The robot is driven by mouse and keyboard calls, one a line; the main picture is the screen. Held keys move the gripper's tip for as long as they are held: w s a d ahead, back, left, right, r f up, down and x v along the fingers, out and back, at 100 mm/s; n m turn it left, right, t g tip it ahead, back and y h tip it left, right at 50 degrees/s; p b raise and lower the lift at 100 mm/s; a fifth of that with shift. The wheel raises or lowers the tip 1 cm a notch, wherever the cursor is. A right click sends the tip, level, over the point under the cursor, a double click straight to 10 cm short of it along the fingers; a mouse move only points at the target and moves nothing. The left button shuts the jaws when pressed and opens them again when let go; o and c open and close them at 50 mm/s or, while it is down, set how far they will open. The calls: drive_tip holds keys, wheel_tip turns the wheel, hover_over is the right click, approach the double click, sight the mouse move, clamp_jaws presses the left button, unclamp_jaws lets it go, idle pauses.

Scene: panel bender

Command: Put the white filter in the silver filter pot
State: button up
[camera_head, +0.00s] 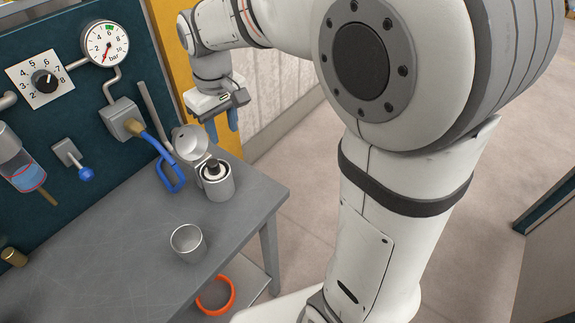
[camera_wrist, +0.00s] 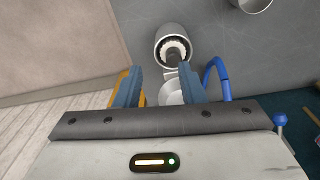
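The silver filter pot (camera_head: 218,190) stands upright on the grey bench near its far right corner, with its round lid (camera_head: 190,143) tipped open on the far side. The white filter (camera_head: 214,177) shows inside the pot's mouth as a pale ring around a dark centre piece. In the wrist view the pot (camera_wrist: 172,33) is ahead of the fingers, with the white pleated ring (camera_wrist: 165,48) inside it. How deep the filter sits I cannot tell. My gripper (camera_head: 222,128) is open and empty, with blue fingers apart above the lid side, also in the wrist view (camera_wrist: 158,90).
A silver cup (camera_head: 188,243) stands on the bench (camera_head: 110,245) nearer the front. The dark panel (camera_head: 75,110) carries a gauge, dial and valves.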

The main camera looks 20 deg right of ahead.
drive_tip(key=s+d+m+t, duration=0.1)
drive_tip(key=s+d+m, duration=0.1)
drive_tip(key=s+d, duration=0.3)
drive_tip(key=s+d+f+m+t, duration=0.1)
drive_tip(key=s+d+m, duration=0.2)
drive_tip(key=s+d, duration=0.3)
drive_tip(key=s, duration=0.5)
drive_tip(key=shift+f+t, duration=0.25)
drive_tip(key=shift+t, duration=0.05)
drive_tip(key=shift+s, duration=0.1)
